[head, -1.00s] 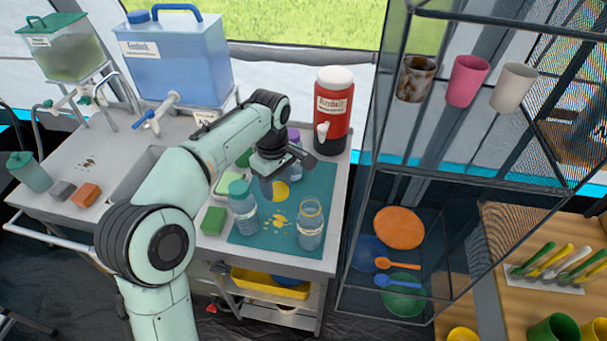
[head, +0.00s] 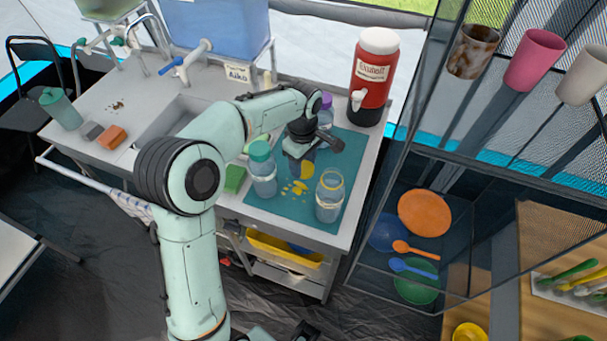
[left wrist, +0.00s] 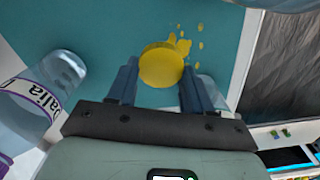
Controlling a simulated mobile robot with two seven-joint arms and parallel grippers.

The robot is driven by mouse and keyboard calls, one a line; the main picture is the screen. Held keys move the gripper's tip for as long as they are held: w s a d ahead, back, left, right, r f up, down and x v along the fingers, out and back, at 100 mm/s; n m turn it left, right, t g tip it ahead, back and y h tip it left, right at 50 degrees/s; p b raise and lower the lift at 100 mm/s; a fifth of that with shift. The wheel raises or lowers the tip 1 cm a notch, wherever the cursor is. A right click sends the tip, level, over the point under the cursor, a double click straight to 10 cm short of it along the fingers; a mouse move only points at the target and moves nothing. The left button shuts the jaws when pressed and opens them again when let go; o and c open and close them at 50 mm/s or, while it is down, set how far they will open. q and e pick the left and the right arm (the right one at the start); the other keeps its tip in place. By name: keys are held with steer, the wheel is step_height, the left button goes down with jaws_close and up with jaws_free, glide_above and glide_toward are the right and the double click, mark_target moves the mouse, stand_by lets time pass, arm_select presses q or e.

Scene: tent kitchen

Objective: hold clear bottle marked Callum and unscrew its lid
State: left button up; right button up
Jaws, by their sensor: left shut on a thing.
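My left gripper (head: 306,166) is over the teal mat (head: 270,212), shut on a round yellow lid (head: 307,169). In the left wrist view the lid (left wrist: 161,65) sits between the fingertips. A clear bottle with a yellow rim (head: 330,198) stands upright on the mat, to the front right of the gripper; its top looks open. No name is readable on it, so I cannot tell whether it is Callum's. A purple-lidded bottle marked Dalia (left wrist: 38,90) is beside the gripper. A dark part at the bottom edge looks like my right gripper (head: 292,332); its jaws are unclear.
A teal-lidded clear bottle (head: 262,172) stands left of the gripper. Yellow spots (head: 296,188) lie on the mat. A red drink dispenser (head: 374,78) is behind. A green sponge (head: 235,179) is at the left. A mesh shelf (head: 440,200) rises close to the table's right side.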

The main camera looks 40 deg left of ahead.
mark_target(303, 167)
arm_select(q)
steer(key=shift+f, duration=2.45)
steer(key=shift+f, duration=0.1)
steer(key=o, duration=1.2)
steer(key=shift+b, duration=0.3)
step_height(303, 167, up, 12)
steer(key=shift+r+p, duration=0.1)
steer(key=shift+p, duration=0.8)
